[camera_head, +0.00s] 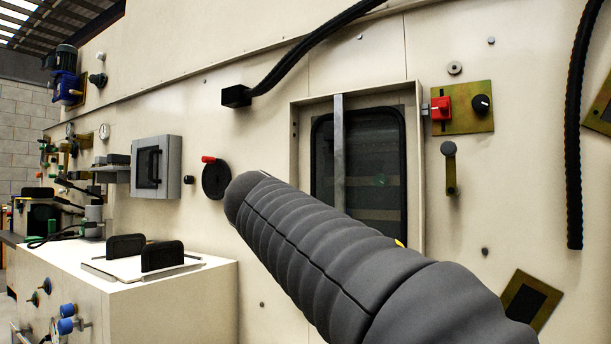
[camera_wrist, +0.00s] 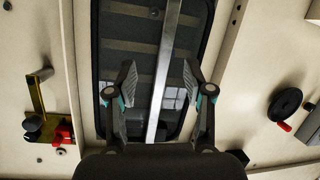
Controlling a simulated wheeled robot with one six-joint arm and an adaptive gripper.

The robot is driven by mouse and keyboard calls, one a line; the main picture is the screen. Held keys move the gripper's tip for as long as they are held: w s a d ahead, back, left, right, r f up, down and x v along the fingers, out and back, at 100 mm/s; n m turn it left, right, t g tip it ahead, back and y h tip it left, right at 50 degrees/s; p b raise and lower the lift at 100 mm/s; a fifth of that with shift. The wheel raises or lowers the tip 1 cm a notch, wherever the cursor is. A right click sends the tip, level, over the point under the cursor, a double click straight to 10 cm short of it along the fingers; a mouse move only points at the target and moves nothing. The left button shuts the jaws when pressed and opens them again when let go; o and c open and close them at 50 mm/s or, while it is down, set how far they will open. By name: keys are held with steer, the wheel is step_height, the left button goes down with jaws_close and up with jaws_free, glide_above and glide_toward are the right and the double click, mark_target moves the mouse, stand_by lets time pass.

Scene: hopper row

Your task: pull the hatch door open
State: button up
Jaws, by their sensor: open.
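The hatch (camera_head: 380,155) is a dark, glossy panel with rounded corners, set in a cream frame on the wall; it looks shut. A vertical grey metal bar (camera_head: 339,150) runs in front of it. In the wrist view the dark panel (camera_wrist: 122,45) fills the middle and the bar (camera_wrist: 165,70) crosses it lengthwise. My gripper (camera_wrist: 160,78) is open, with one finger on each side of the bar and a visible gap to both. Whether the fingertips reach the bar's depth I cannot tell. In the head view my grey sleeved arm hides the hatch's lower part and my gripper is not seen.
Right of the hatch are a brass plate with a red switch (camera_head: 441,108) and a lever (camera_head: 449,170). Left of it is a black handwheel (camera_head: 215,180) with a red knob. A cream cabinet (camera_head: 165,300) juts out at lower left. A black hose (camera_head: 575,150) hangs at right.

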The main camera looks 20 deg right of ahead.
mark_target(339, 173)
steer(key=w+r+m+h, duration=0.4)
steer(key=r, duration=0.8)
steer(key=shift+t, duration=0.4)
steer(key=p+x, duration=0.4)
steer(key=x, duration=0.9)
steer(key=shift+w+f, duration=0.2)
steer(key=shift+w, duration=0.15)
steer(key=shift+a, duration=0.1)
jaws_close()
